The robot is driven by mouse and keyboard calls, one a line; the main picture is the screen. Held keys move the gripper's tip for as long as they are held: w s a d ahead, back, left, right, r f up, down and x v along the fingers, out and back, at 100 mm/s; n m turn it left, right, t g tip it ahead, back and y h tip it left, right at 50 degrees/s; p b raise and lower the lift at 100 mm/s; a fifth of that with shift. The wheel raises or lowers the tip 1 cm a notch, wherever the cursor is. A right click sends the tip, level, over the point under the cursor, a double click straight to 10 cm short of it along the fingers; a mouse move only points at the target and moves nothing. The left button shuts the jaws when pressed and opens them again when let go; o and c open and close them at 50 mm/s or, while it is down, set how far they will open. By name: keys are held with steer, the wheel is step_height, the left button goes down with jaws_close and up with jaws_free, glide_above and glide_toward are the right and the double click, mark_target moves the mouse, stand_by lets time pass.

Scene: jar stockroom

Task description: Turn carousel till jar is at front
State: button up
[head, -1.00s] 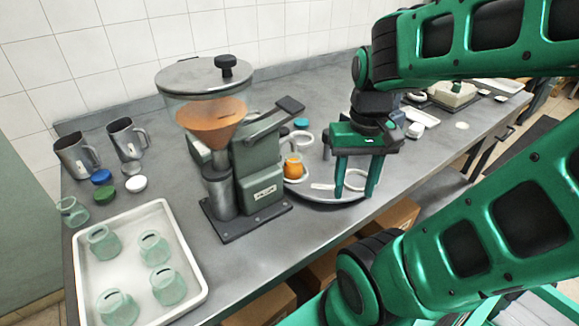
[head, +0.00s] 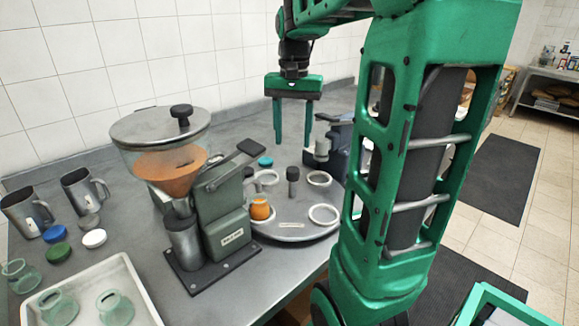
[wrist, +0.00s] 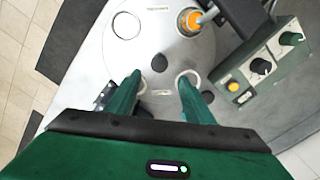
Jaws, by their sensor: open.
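The carousel (head: 283,226) is a round grey turntable with several white ring holders and a dark central knob (head: 293,182); it also shows in the wrist view (wrist: 150,50). An orange jar (head: 260,209) sits on its left side, beside the grinder, and shows at the upper right of the wrist view (wrist: 189,22). My gripper (head: 293,140) is open and empty, raised above the back of the carousel with its fingers pointing down. In the wrist view its two fingers (wrist: 158,85) spread over the far rings, apart from the jar. My arm hides the carousel's right side.
A grinder (head: 218,205) with an orange-filled hopper stands left of the carousel. Metal pitchers (head: 82,190), coloured lids (head: 56,252) and a white tray (head: 120,270) with glass jars are further left. A dark device (head: 338,145) stands behind the carousel's right side.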

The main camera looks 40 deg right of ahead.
mark_target(292, 169)
step_height(292, 169, down, 10)
steer(key=shift+r, duration=0.25)
jaws_close()
